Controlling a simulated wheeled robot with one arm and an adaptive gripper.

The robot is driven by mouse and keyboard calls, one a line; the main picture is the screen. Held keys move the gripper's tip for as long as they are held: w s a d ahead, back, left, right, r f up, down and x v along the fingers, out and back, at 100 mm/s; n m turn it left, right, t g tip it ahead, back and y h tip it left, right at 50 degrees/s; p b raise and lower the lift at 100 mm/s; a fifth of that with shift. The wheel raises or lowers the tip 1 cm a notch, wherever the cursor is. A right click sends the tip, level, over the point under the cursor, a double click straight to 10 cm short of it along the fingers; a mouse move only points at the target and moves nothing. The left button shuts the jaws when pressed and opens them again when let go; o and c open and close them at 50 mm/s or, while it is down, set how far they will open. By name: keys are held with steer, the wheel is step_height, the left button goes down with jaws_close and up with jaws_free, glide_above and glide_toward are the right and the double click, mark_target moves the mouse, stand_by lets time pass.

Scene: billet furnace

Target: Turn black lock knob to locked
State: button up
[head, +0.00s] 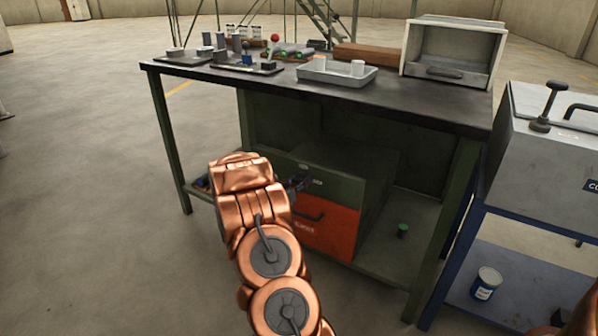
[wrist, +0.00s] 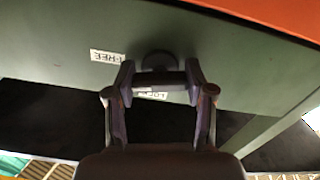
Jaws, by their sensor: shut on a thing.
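The black lock knob (wrist: 160,82) is on the green drawer front (wrist: 60,35) under the workbench. In the wrist view its dark bar lies level across the picture, between my two fingertips. My gripper (wrist: 160,76) is shut on it. A white FREE label (wrist: 108,57) is left of the knob. A LOCK label (wrist: 150,95) is partly hidden behind the bar. In the head view my gripper (head: 298,183) is at the green drawer (head: 340,188), and the knob is mostly hidden.
An orange-red drawer (head: 330,235) with a dark handle is just below the green one. The workbench top (head: 400,95) overhangs above, holding a grey tray (head: 337,76). A lower shelf (head: 390,265) holds a small green-topped item. A blue-framed stand (head: 520,232) is on the right.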

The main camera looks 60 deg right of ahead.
steer(key=n+p, duration=0.1)
steer(key=p, duration=0.2)
steer(key=n+p, duration=0.1)
steer(key=p, duration=0.2)
steer(key=shift+s+r+n, duration=0.1)
steer(key=shift+r+n, duration=0.2)
steer(key=shift+n, duration=0.1)
steer(key=n+p, duration=0.5)
steer(key=p, duration=0.4)
steer(key=shift+r, duration=0.1)
steer(key=n+p, duration=0.4)
steer(key=shift+f+n+p, duration=0.2)
steer(key=shift+n+p, duration=0.2)
steer(key=shift+n, duration=0.4)
steer(key=shift+f+n+p, duration=0.15)
steer(key=shift+n+p, duration=0.25)
steer(key=shift+n, duration=0.4)
steer(key=o, duration=1.2)
steer(key=shift+c, duration=0.2)
